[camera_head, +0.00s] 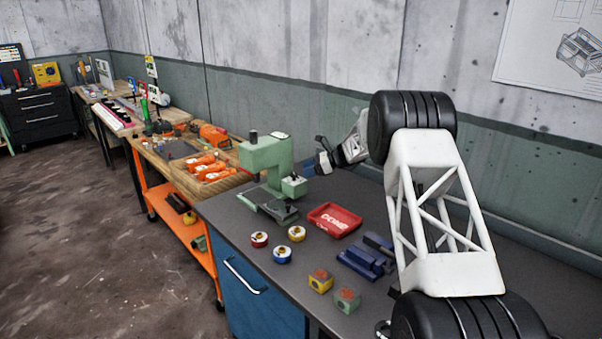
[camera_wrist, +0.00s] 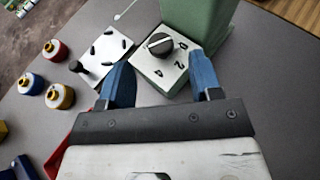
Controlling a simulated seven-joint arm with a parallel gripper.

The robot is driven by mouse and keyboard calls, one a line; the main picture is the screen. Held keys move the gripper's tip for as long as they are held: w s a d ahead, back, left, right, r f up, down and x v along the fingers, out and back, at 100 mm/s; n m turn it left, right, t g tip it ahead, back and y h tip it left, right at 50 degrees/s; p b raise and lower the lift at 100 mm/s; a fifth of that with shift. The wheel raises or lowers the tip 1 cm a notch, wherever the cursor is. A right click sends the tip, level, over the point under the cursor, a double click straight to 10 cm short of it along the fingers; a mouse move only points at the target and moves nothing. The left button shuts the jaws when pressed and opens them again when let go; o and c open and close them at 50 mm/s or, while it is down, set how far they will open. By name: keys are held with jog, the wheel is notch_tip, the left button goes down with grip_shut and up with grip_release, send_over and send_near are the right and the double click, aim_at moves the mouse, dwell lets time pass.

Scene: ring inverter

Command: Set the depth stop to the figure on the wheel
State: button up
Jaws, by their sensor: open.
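A green press-like machine (camera_head: 268,165) stands at the far left of the dark bench. In the wrist view, its green body (camera_wrist: 195,20) rises behind a pale dial plate (camera_wrist: 150,72) with a black knob (camera_wrist: 160,44). The knob bears a white line, and figures including 2 and 4 are printed around it. My gripper (camera_wrist: 160,62) is open, its blue fingers on either side of the dial plate, with nothing held. Whether they touch it I cannot tell. A white plate with black slots (camera_wrist: 105,46) lies left of the dial. I cannot make out a separate figured wheel.
A red DONE tray (camera_head: 335,221) lies right of the machine. Red (camera_head: 259,240), yellow (camera_head: 297,234) and blue (camera_head: 282,255) round pieces stand in front. A dark blue fixture (camera_head: 366,258), yellow block (camera_head: 320,281) and green block (camera_head: 347,300) are nearer my arm.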

jog(key=shift+v, duration=1.75)
jog(key=shift+s, duration=0.1)
jog(key=s+d+r+n+h, duration=0.25)
jog(key=s+r, duration=0.35)
jog(key=s, duration=0.6)
jog(key=s+d+r+n+h, duration=0.25)
jog(key=s+r, duration=0.35)
jog(key=s, duration=0.7)
jog(key=s+d+r+n+h, duration=0.2)
jog(key=s+r+n, duration=0.2)
jog(key=s+r, duration=0.55)
jog(key=s+d+f+n+t+h, duration=0.1)
jog(key=s+d+f+n+h, duration=0.1)
jog(key=s, duration=1.2)
jog(key=s+d+f+n+h, duration=0.2)
jog(key=s+d+f+n, duration=0.1)
jog(key=s, duration=1.1)
jog(key=s+d+f+n+t+h, duration=0.1)
jog(key=s+d+f+n+h, duration=0.1)
jog(key=s, duration=1.1)
jog(key=shift+s+d+f+n+t+h, duration=0.3)
jog(key=shift+s+d+f+n, duration=0.1)
jog(key=shift+d+f+n, duration=0.5)
